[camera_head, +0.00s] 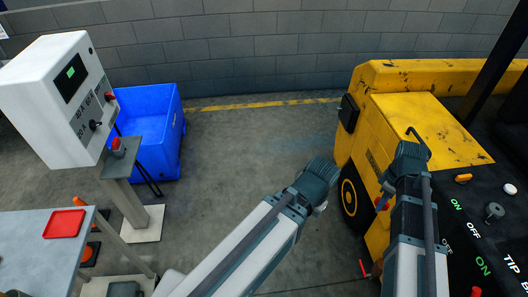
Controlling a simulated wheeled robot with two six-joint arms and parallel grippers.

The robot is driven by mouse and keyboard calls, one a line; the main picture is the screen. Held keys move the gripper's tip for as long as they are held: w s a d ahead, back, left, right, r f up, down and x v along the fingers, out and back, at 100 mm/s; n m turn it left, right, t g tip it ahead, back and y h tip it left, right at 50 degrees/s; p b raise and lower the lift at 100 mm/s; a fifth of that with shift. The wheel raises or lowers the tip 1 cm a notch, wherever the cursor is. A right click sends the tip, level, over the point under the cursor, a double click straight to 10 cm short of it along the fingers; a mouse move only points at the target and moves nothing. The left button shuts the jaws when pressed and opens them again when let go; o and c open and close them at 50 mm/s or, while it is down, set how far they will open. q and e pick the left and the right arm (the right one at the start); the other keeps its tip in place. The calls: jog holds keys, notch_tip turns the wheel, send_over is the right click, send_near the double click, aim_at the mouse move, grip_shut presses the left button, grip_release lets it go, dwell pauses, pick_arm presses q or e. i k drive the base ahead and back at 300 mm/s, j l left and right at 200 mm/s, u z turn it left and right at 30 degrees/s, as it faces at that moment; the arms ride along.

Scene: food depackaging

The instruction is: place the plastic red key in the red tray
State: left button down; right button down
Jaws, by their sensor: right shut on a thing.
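The red tray (64,223) lies on a grey table at the left edge and looks empty. My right gripper (386,193) is at the side of the yellow vehicle at right, far from the tray. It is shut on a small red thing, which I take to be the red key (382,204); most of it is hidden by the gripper. My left gripper (320,198) is over the floor in the middle, left of the vehicle. Its fingers are mostly hidden behind its wrist, so its opening does not show.
The yellow vehicle (430,120) has a dark panel with ON and OFF labels and knobs. A white control box (55,95) on a post and a blue bin (150,125) stand at left. The grey table (30,265) holds the tray. The floor between is clear.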

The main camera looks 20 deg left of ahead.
aim_at(65, 224)
jog(key=i+j+u, duration=0.1)
jog(key=u, duration=1.65)
jog(key=i+u, duration=0.1)
jog(key=u, duration=0.35)
jog(key=i+l+u, duration=0.1)
jog(key=u, duration=0.35)
jog(key=l+u, duration=0.15)
jog(key=u, duration=0.3)
jog(key=i+l+u, duration=0.1)
jog(key=u, duration=0.3)
jog(key=l+u, duration=0.9)
jog(key=l, duration=1.1)
jog(key=k+u, duration=0.05)
